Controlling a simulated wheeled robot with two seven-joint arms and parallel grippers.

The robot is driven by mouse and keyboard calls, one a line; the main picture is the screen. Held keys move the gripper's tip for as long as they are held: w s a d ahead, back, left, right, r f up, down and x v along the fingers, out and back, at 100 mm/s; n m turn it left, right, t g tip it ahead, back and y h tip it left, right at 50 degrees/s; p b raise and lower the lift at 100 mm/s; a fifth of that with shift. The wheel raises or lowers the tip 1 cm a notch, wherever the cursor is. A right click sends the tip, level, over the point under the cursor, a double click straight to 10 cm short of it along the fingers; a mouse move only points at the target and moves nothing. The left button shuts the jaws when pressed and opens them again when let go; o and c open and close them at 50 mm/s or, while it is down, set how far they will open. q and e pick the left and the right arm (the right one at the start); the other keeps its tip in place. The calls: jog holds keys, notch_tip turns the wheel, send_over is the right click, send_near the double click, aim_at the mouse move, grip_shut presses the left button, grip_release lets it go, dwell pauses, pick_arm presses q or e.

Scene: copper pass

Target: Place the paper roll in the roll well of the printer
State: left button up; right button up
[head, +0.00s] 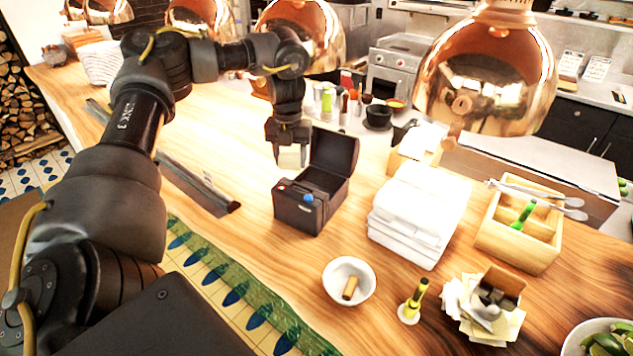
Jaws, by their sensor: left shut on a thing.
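The printer (296,213) is a small black box on the wooden counter, with its lid (334,150) raised at the back and its well open upward. A red and a blue button show on its front. My left gripper (290,151) is shut on the pale paper roll (290,159), just behind and left of the printer's opening. The roll is mostly hidden by the fingers, and whether it touches the counter cannot be told. The inside of the well is dark and only partly visible. My right gripper is not in view.
Folded white towels (412,220) stand right of the printer, beside a wooden caddy (518,256) with tongs. A white bowl (349,300) sits in front. Copper lamps (490,75) hang over the counter. A dark rail (200,188) lies at left. Bare wood surrounds the printer's left side.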

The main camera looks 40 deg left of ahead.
pick_arm(q)
jog(key=w+d+f, duration=0.1)
jog(key=w+f, duration=0.2)
jog(key=w+d+f+p, duration=0.1)
jog(key=w, duration=0.1)
jog(key=shift+d+f, duration=0.2)
jog(key=shift+d, duration=0.15)
jog(key=shift+w+d+f, duration=0.1)
jog(key=shift+f, duration=0.25)
jog(key=shift+d+f+p, duration=0.1)
jog(key=shift+f+p, duration=0.1)
jog(key=shift+p, duration=0.1)
jog(key=shift+w+d+f, duration=0.1)
jog(key=shift+w+f, duration=0.15)
jog(key=shift+w+d+f, duration=0.15)
jog(key=shift+w+f, duration=0.05)
notch_tip(320, 180, down, 3)
jog(key=p, duration=0.3)
jog(key=shift+w+d+r, duration=0.1)
jog(key=shift+w, duration=0.05)
jog(key=shift+f, duration=0.45)
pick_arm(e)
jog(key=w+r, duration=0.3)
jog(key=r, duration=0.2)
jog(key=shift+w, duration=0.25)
